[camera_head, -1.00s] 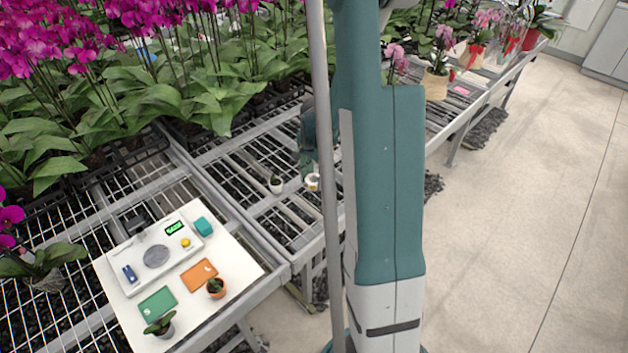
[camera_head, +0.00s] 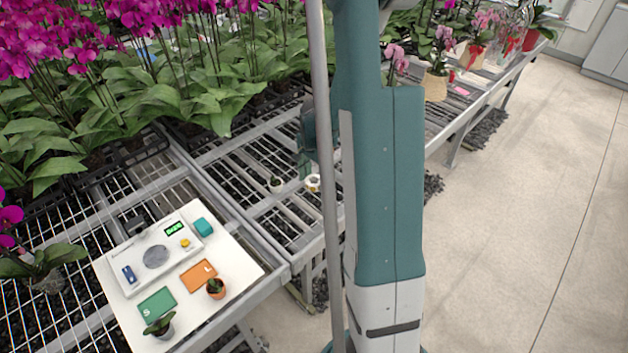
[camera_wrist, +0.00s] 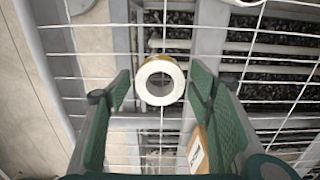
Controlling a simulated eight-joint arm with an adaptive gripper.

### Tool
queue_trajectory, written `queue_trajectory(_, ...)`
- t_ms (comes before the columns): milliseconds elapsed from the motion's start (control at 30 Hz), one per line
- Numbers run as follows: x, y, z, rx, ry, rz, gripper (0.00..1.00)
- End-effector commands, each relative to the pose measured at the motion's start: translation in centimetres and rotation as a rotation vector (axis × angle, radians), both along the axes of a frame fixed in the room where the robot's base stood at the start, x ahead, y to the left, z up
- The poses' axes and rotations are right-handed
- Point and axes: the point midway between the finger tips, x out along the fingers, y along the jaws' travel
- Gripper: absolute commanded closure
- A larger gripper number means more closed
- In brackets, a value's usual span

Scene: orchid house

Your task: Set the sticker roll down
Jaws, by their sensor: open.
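The sticker roll (camera_wrist: 141,83) is a white ring with a yellowish-brown edge in the wrist view. It appears to lie flat on the wire mesh bench. My gripper (camera_wrist: 160,84) is open, with one green finger on each side of the roll and a visible gap to both. In the head view the roll (camera_head: 313,183) shows small beside my column. My gripper (camera_head: 306,163) is just above and left of it there, partly hidden behind the column.
A tan piece (camera_wrist: 197,150) shows beside my right finger. A white board (camera_head: 237,252) at front left carries a scale (camera_head: 150,262), cards and pots. Bare mesh surrounds the roll.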

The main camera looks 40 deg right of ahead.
Motion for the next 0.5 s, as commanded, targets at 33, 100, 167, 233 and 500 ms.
queue_trajectory(33, 0.0, 0.0, 0.1, 0.000, 0.000, 0.000, 0.47)
queue_trajectory(100, 0.0, 0.0, 0.4, 0.000, 0.000, 0.000, 0.47)
queue_trajectory(167, 0.0, 0.0, 0.7, 0.000, 0.000, 0.000, 0.47)
queue_trajectory(233, 0.0, 0.0, 1.3, 0.000, 0.000, 0.000, 0.47)
queue_trajectory(500, 0.0, 0.0, 4.6, 0.000, 0.000, 0.000, 0.47)
